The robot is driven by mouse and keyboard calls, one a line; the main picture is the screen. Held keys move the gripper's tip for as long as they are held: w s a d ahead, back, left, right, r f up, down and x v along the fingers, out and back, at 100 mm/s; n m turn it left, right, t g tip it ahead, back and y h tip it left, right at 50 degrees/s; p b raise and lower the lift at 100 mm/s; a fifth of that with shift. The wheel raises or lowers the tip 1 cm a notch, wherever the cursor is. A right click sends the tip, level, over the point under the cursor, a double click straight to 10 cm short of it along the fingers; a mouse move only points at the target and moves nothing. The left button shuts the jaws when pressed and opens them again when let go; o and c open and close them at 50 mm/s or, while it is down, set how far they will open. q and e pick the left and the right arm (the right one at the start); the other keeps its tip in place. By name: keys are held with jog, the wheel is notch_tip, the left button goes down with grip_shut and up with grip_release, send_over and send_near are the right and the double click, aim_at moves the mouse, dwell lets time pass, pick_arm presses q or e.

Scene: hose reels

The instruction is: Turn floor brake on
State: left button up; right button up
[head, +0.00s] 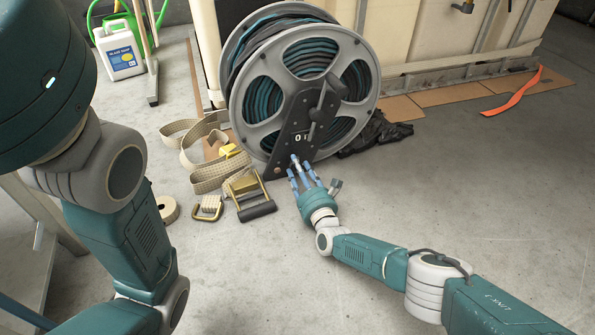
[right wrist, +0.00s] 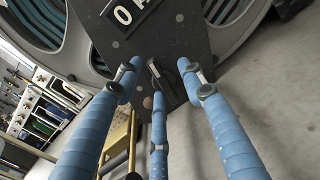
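My right gripper (head: 304,166) is at the lower end of the plate. Its three blue fingers (right wrist: 158,72) are spread around the lever; contact cannot be told. My left arm shows at the left, but its gripper is out of view.
A dark crank (head: 325,100) sticks out from the reel. A beige strap (head: 207,170), a ratchet buckle (head: 247,194) and a tape roll (head: 167,209) lie left of my right gripper. A white jug (head: 119,52) stands at the back left.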

jog(key=shift+d, duration=0.1)
dwell(0.3)
jog(key=shift+s+d+f, duration=0.1)
jog(key=shift+s+f, duration=0.15)
jog(key=shift+s, duration=0.15)
jog(key=v, duration=1)
jog(key=shift+s+r, duration=0.25)
jog(key=shift+s+d+r, duration=0.1)
jog(key=shift+s+d, duration=0.05)
jog(key=shift+s, duration=0.15)
